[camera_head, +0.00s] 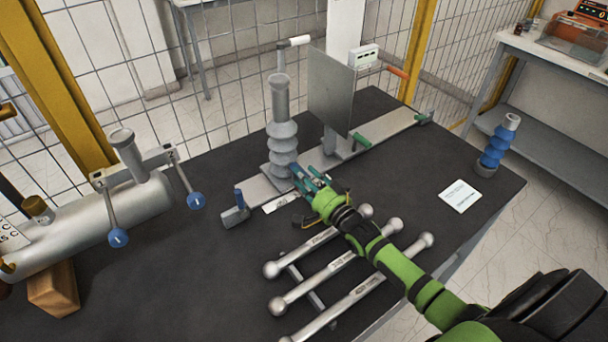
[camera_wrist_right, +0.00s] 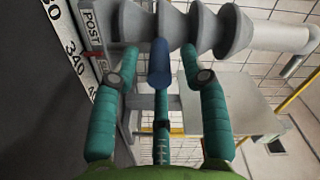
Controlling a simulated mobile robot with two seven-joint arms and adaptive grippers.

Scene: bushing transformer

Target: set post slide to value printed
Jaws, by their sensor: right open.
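A grey ribbed post (camera_head: 283,135) stands upright on a grey rail (camera_head: 390,129) on the dark table. My right gripper (camera_head: 308,178) is low in front of its base. The ribbed post (camera_wrist_right: 172,25) lies beyond the fingertips. My left gripper is not in view.
A grey plate (camera_head: 331,92) stands on the rail behind the post. Several ball-ended bars (camera_head: 330,268) lie in front, under my right arm. A blue ribbed piece (camera_head: 494,150) stands at right, and a grey cylinder with blue knobs (camera_head: 90,220) lies at left.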

